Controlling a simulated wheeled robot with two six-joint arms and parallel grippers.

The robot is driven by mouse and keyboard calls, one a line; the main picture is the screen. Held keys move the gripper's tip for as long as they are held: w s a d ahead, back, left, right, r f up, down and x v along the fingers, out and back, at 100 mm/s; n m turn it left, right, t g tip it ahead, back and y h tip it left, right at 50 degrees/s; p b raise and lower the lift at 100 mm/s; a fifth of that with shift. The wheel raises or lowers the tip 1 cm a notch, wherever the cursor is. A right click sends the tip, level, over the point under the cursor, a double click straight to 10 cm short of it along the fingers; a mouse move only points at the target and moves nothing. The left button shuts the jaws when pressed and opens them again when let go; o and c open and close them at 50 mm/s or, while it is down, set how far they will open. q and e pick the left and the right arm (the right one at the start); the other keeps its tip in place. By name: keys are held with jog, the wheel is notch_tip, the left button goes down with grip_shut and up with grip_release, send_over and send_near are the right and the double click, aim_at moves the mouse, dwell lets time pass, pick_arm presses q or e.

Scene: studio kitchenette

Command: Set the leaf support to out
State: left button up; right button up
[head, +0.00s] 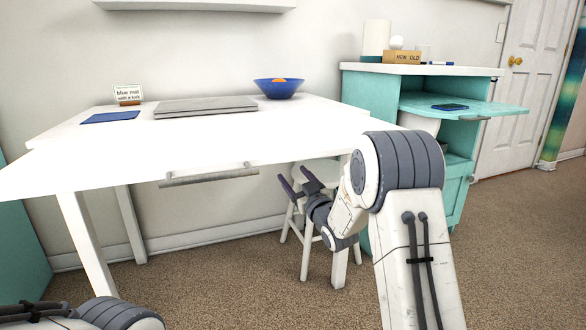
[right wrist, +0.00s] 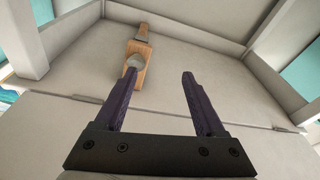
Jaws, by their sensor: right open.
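The white table (head: 205,150) has a front leaf (head: 60,172) standing level, with a grey bar handle (head: 210,176) on its front edge. In the right wrist view the table's underside shows, with a wooden leaf support (right wrist: 138,48) that carries a round grey knob. Its near end is partly hidden by my left-hand finger, close to the seam in the underside. My right gripper (head: 298,181) is open and empty below the table's right side; its two dark fingers (right wrist: 158,76) point up at the underside. I cannot tell whether a finger touches the support. My left gripper is out of view.
A white stool (head: 305,215) stands under the table behind my right gripper. A laptop (head: 205,107), blue mat (head: 110,117) and blue bowl (head: 279,89) are on the table. A teal cabinet (head: 455,200) with a pull-out shelf stands at the right. Carpet in front is clear.

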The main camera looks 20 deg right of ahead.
jog(key=shift+w+d+r+t+b, duration=0.4)
jog(key=shift+w+r+b, duration=0.35)
jog(key=shift+w, duration=0.75)
jog(key=shift+w+d+r+t+b, duration=0.35)
jog(key=shift+w+d+r+b, duration=0.4)
jog(key=shift+w, duration=0.7)
jog(key=shift+w+d+r+t+b, duration=0.3)
jog(key=shift+w+r+b, duration=0.2)
jog(key=shift+w+b, duration=0.75)
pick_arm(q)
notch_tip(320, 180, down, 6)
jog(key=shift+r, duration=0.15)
pick_arm(e)
jog(key=shift+w, duration=0.25)
pick_arm(q)
jog(key=shift+p, duration=0.3)
pick_arm(e)
grip_shut()
